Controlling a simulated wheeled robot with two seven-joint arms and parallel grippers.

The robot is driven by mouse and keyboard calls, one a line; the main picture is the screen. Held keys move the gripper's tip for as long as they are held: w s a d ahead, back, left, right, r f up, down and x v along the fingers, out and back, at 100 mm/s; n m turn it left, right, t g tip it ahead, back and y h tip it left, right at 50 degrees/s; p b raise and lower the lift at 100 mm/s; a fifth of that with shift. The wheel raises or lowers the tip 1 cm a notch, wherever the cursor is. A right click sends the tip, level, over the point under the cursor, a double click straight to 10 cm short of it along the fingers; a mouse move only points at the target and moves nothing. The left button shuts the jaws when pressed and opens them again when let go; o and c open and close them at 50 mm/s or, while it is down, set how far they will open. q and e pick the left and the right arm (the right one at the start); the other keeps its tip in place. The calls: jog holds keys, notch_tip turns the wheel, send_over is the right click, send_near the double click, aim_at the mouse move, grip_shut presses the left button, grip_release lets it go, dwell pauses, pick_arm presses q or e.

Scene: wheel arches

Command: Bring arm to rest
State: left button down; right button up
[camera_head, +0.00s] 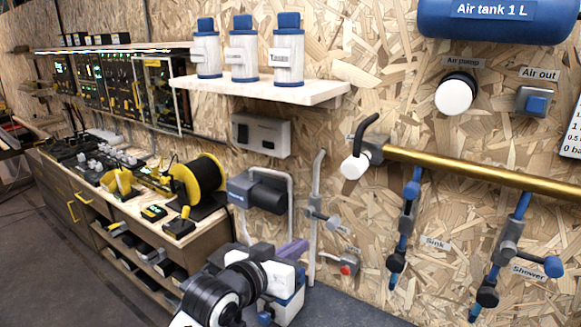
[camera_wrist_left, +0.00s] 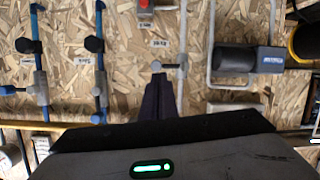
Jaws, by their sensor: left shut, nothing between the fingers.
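My left arm (camera_head: 222,295) comes up from the bottom of the head view, with black and white links. My left gripper (camera_head: 293,249) points toward the wooden wall, and its purple fingers are shut and empty. In the left wrist view the dark fingers (camera_wrist_left: 158,98) stand together in front of the wall, near a grey pipe valve. My right gripper is in neither view.
A grey-blue pump box (camera_head: 258,190) and thin grey pipes (camera_head: 317,195) are on the wall close to my left gripper. A brass pipe (camera_head: 470,172) with blue valves runs at right. A workbench (camera_head: 120,170) with tools stands at left. A shelf (camera_head: 265,90) holds labelled canisters.

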pick_arm(q)
jog(key=s+a+f+n+y, duration=0.1)
jog(key=s+a+f, duration=0.3)
jog(key=f, duration=0.3)
jog(key=s+a+f+n+g+y, duration=0.1)
jog(key=s+a+f, duration=0.2)
jog(key=s+f, duration=0.3)
jog(key=s+a+f+n+y, duration=0.1)
jog(key=s+a+f, duration=0.25)
jog(key=f, duration=0.45)
jog(key=s+a+f+g+y, duration=0.1)
jog(key=s+a+f, duration=0.4)
jog(key=s, duration=0.4)
jog(key=s+a+f+g+y, duration=0.1)
jog(key=s+a+f+y, duration=0.1)
jog(key=s+a+f, duration=0.3)
jog(key=s+f, duration=0.1)
jog(key=s, duration=0.3)
jog(key=shift+s, duration=0.3)
